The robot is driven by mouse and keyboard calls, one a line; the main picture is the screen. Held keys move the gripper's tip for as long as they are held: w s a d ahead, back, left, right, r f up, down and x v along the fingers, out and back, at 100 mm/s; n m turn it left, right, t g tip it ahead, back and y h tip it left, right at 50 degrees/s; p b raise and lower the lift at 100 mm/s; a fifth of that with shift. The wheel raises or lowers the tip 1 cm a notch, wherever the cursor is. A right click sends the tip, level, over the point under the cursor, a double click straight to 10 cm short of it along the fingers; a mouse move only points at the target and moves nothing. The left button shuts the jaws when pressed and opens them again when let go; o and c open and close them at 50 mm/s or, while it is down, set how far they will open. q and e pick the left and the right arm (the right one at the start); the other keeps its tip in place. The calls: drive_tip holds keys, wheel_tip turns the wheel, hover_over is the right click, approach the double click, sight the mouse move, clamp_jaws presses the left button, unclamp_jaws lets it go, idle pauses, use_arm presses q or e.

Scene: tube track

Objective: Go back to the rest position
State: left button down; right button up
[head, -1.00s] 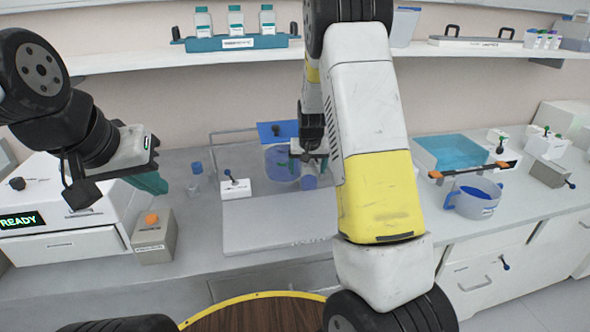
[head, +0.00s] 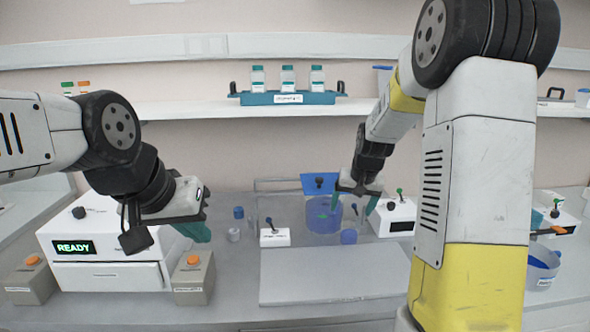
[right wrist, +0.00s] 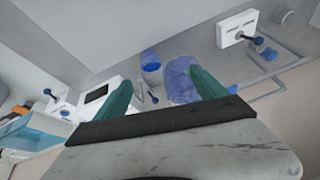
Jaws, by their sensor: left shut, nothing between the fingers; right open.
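My left gripper (head: 196,230) is shut and empty, held in the air at the left, in front of the white READY machine (head: 105,235). My right gripper (head: 356,205) is open at the centre right, its green fingers apart. In the head view it is over or in front of a clear blue container (head: 322,214); I cannot tell the exact gap. In the right wrist view the two green fingers (right wrist: 165,100) spread with the blue container (right wrist: 180,78) seen between them, not gripped.
A pale flat board (head: 330,275) lies on the bench. A small white switch box (head: 275,237) and a blue-capped tube (head: 239,213) stand behind it. Grey boxes with orange buttons (head: 193,280) flank the machine. A shelf (head: 200,108) above carries a teal bottle rack (head: 287,98).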

drive_tip(key=s+a+r, duration=0.1)
drive_tip(key=s+r, duration=0.3)
drive_tip(key=s, duration=0.5)
drive_tip(key=s+a+r+n+t+y, duration=0.1)
drive_tip(key=s+r, duration=0.3)
drive_tip(key=s, duration=0.6)
drive_tip(key=s+a+r+n, duration=0.1)
drive_tip(key=s+a+r, duration=0.2)
drive_tip(key=s, duration=0.6)
drive_tip(key=shift+s+a+r+y, duration=0.15)
drive_tip(key=shift+s+r+y, duration=0.15)
drive_tip(key=shift+r, duration=0.35)
drive_tip(key=shift+w, duration=0.1)
drive_tip(key=m+g+h, duration=0.1)
drive_tip(key=m+h, duration=0.1)
drive_tip(key=h, duration=0.1)
hover_over(350, 226)
drive_tip(key=s+a, duration=0.1)
drive_tip(key=s, duration=0.2)
wheel_tip(350, 226, down, 19)
drive_tip(key=shift+s+r, duration=0.1)
drive_tip(key=shift+r, duration=0.05)
drive_tip(key=x, duration=0.8)
drive_tip(key=shift+w+d, duration=0.25)
drive_tip(key=shift+d, duration=0.1)
drive_tip(key=c, duration=1.4)
